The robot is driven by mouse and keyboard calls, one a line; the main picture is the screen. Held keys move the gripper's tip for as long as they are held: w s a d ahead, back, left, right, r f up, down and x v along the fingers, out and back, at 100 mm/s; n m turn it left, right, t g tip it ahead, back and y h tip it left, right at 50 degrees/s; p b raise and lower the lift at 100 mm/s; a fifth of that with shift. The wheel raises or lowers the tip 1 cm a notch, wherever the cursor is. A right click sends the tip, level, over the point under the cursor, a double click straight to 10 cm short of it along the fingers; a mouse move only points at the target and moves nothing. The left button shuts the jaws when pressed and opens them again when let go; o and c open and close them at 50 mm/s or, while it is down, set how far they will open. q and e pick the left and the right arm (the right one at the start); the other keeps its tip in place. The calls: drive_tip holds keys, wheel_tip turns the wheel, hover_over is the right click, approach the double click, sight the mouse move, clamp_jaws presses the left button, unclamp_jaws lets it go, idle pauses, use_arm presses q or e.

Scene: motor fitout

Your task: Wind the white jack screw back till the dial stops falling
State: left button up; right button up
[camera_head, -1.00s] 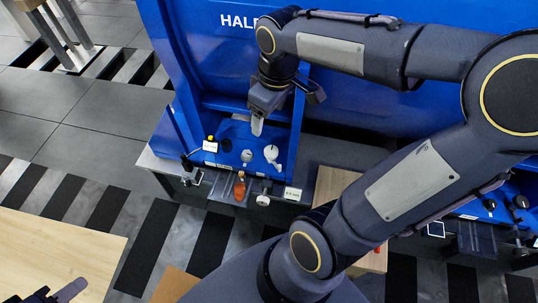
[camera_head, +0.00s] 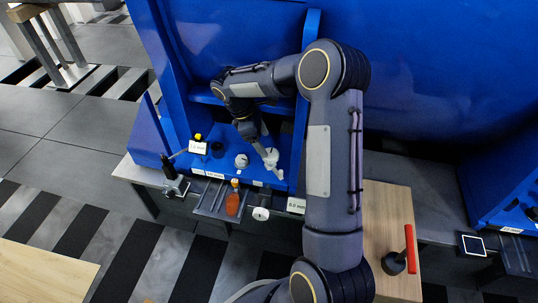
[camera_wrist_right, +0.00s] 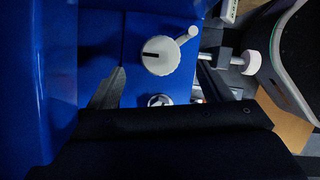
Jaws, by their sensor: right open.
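The white jack screw with its round knob (camera_head: 260,213) sticks out at the front edge of the blue machine's bed. In the right wrist view the white knob (camera_wrist_right: 250,62) is at the upper right on a metal shaft. A small display (camera_head: 297,205) beside it reads 0.0 mm; another small readout (camera_head: 198,148) stands further left, its first digits unclear. My right gripper (camera_head: 263,150) is open and empty, over a white crank disc (camera_head: 271,159) behind the knob. The disc (camera_wrist_right: 160,57), with a black mark and side handle, shows between the open fingers. My left gripper is out of view.
An orange bottle (camera_head: 234,202) stands left of the knob. A pale round fitting (camera_head: 242,160) and a black one (camera_head: 217,150) sit on the blue bed. Blue machine walls rise behind and beside my arm.

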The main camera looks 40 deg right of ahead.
sight(271, 153)
drive_tip(key=b+x, duration=0.2)
drive_tip(key=x, duration=0.3)
drive_tip(key=shift+f, duration=0.25)
drive_tip(key=c, duration=1)
drive_tip(key=shift+r, duration=0.1)
